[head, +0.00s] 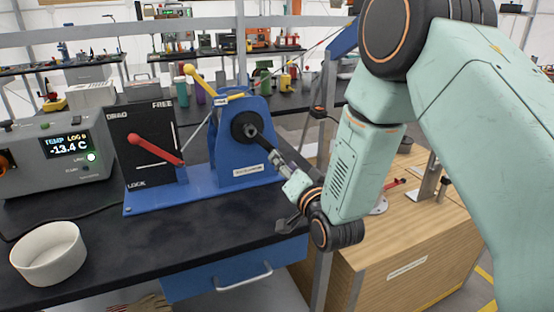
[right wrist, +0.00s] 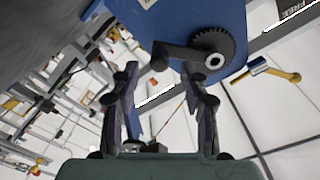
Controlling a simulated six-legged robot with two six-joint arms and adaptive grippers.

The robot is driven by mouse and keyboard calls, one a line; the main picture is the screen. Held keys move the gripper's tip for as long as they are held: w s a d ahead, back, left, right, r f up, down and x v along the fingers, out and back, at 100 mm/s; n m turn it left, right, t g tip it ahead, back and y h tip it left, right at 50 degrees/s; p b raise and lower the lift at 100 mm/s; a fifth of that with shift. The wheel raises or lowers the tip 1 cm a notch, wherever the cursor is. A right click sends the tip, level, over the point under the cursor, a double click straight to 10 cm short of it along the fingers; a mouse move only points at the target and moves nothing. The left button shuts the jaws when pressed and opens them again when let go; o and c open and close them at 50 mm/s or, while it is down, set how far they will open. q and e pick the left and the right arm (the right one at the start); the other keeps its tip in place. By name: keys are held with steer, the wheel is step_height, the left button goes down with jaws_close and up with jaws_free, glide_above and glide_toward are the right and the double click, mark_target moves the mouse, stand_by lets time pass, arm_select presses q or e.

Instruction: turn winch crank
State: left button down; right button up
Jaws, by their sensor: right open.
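The blue winch (head: 262,108) stands on a blue base plate on the dark bench. Its crank (head: 250,130) has a round black hub on the winch's side and a dark arm. In the right wrist view the crank arm (right wrist: 180,53) reaches left from the toothed hub to a dark handle end (right wrist: 160,61). My right gripper (head: 279,162) is open, close to the crank. In the right wrist view its two fingers (right wrist: 161,68) stand either side of the handle end; I cannot tell whether they touch it. My left gripper is not in view.
A black panel (head: 120,165) marked FREE and LOCK carries a red lever (head: 155,148) left of the winch. A yellow lever (head: 198,80) rises above the winch. A white bowl (head: 48,254) and a grey display box (head: 30,178) stand left.

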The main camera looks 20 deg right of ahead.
steer(key=shift+w, duration=2.15)
steer(key=shift+f, duration=0.1)
jaws_close()
